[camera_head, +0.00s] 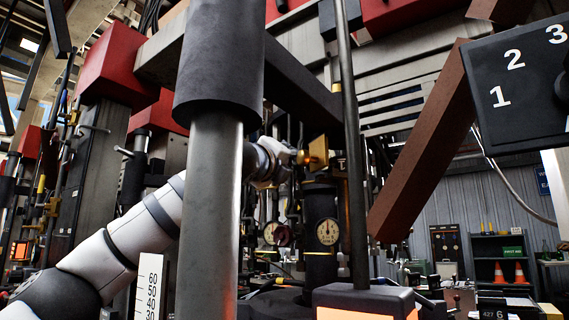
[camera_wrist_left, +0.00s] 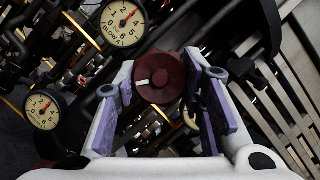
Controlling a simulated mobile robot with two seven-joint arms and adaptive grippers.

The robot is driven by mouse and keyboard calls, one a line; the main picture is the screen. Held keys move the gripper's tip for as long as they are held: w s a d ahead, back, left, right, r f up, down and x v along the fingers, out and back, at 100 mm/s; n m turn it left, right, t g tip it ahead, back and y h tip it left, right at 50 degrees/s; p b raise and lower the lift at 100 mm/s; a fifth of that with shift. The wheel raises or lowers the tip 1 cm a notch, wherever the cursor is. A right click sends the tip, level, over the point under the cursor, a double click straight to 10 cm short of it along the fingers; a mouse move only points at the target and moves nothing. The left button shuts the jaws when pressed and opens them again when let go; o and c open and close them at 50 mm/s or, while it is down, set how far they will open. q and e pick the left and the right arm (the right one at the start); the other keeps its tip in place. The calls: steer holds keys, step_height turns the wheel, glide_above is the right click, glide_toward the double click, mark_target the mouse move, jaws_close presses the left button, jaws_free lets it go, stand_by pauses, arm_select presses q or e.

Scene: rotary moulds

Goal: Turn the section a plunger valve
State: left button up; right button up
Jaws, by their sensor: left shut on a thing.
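A dark red round valve knob (camera_wrist_left: 158,78) with a short white mark on its face is in the middle of the left wrist view. My left gripper (camera_wrist_left: 166,84) has its two purple-padded fingers on either side of the knob and is shut on it. In the head view my left gripper (camera_head: 290,156) is partly hidden behind a grey post, beside a brass-coloured block (camera_head: 318,152). I cannot pick out the held knob in the head view. My right gripper is not in view.
A thick grey post (camera_head: 211,215) stands in front of my left arm, and a thin dark rod (camera_head: 349,110) stands right of the gripper. Pressure gauges (camera_wrist_left: 124,22) sit close by in the wrist view. A brown slanted beam (camera_head: 425,145) crosses at right.

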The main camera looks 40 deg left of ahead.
arm_select(q)
steer(key=o, duration=1.2)
steer(key=v, duration=1.2)
